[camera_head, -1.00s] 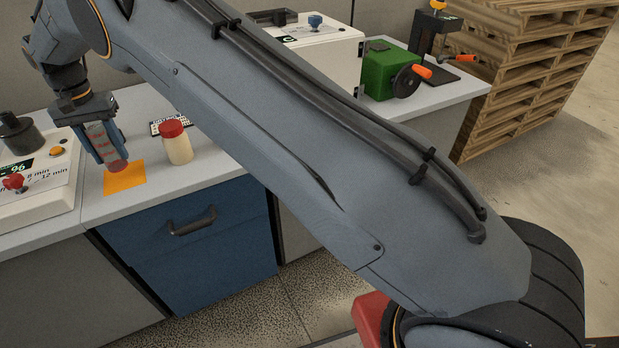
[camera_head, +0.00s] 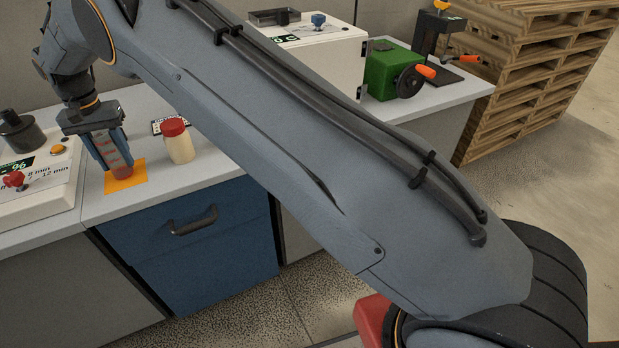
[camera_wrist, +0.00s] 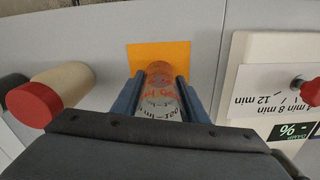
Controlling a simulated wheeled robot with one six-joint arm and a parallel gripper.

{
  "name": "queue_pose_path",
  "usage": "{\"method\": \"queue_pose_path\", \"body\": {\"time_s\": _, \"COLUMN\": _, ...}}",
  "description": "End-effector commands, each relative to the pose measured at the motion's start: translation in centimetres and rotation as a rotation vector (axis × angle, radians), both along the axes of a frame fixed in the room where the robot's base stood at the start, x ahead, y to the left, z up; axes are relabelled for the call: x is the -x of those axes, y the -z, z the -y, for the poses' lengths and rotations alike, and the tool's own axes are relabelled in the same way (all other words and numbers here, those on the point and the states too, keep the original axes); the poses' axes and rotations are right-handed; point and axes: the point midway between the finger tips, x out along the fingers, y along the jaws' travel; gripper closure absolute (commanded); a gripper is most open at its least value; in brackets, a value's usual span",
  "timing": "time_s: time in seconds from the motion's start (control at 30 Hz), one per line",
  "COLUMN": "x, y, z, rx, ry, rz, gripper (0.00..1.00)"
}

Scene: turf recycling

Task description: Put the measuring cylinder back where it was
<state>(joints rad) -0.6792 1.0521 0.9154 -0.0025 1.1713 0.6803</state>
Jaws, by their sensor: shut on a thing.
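A cream jar with a red lid (camera_head: 178,141) stands just right of the square. A white machine with a red knob (camera_head: 40,190) is at left. A white box (camera_head: 320,55) and a green device (camera_head: 392,72) stand farther right.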

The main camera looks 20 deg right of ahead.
Motion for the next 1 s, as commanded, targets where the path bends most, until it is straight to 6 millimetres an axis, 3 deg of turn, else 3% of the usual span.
{"method": "queue_pose_path", "body": {"time_s": 0.8, "x": -0.01, "y": 0.77, "z": -0.03, "rx": -0.001, "ry": 0.0, "rz": 0.001, "gripper": 0.89}}
{"method": "queue_pose_path", "body": {"time_s": 0.83, "x": -0.01, "y": 0.75, "z": -0.03, "rx": -0.001, "ry": 0.0, "rz": 0.001, "gripper": 0.57}}
{"method": "queue_pose_path", "body": {"time_s": 0.93, "x": 0.0, "y": 0.72, "z": -0.03, "rx": -0.001, "ry": 0.0, "rz": 0.001, "gripper": 0.4}}
{"method": "queue_pose_path", "body": {"time_s": 1.0, "x": 0.0, "y": 0.73, "z": -0.02, "rx": 0.0, "ry": 0.0, "rz": 0.001, "gripper": 0.38}}
